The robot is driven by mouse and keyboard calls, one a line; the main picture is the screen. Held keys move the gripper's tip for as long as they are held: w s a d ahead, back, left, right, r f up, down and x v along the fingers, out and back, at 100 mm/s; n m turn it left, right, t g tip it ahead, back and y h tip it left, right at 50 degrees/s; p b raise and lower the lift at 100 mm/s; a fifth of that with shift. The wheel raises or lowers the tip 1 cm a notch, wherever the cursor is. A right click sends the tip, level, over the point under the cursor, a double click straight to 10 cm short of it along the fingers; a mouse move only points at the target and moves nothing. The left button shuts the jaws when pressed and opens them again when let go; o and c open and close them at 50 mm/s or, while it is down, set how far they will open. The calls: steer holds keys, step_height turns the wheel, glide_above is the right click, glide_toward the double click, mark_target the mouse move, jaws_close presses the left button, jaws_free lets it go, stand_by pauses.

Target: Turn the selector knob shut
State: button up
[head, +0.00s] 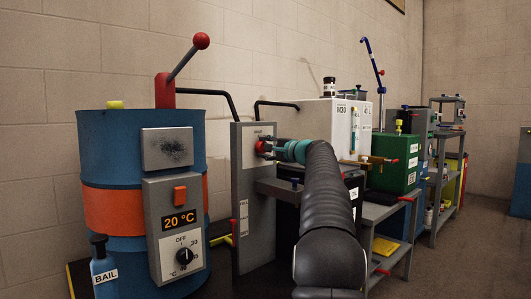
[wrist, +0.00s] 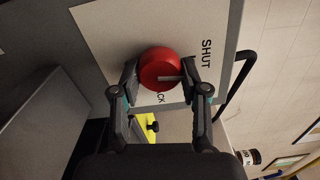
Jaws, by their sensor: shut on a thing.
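The red selector knob (wrist: 158,66) sits on a pale label plate (wrist: 105,30) in the wrist view. Its white pointer line points right in that view, toward the right finger and the side with the word SHUT. A second word, ending in CK, is partly hidden by my gripper. My gripper (wrist: 160,75) has one finger on each side of the knob and is shut on it. In the head view, the knob (head: 261,147) shows as a red spot on the grey panel (head: 241,195), with my gripper (head: 268,148) at it and my arm covering the area in front.
A blue drum (head: 95,150) with an orange band and a temperature box (head: 160,225) stands left of the panel. A white tank (head: 315,120) and a green box (head: 395,165) stand to the right. Black hoses (head: 225,95) arch above the panel.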

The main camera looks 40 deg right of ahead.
steer(key=shift+n, duration=0.6)
steer(key=o, duration=1.1)
steer(key=shift+o, duration=0.2)
steer(key=shift+s, duration=0.1)
steer(key=s+d, duration=0.1)
steer(key=s, duration=1)
steer(key=shift+s, duration=0.4)
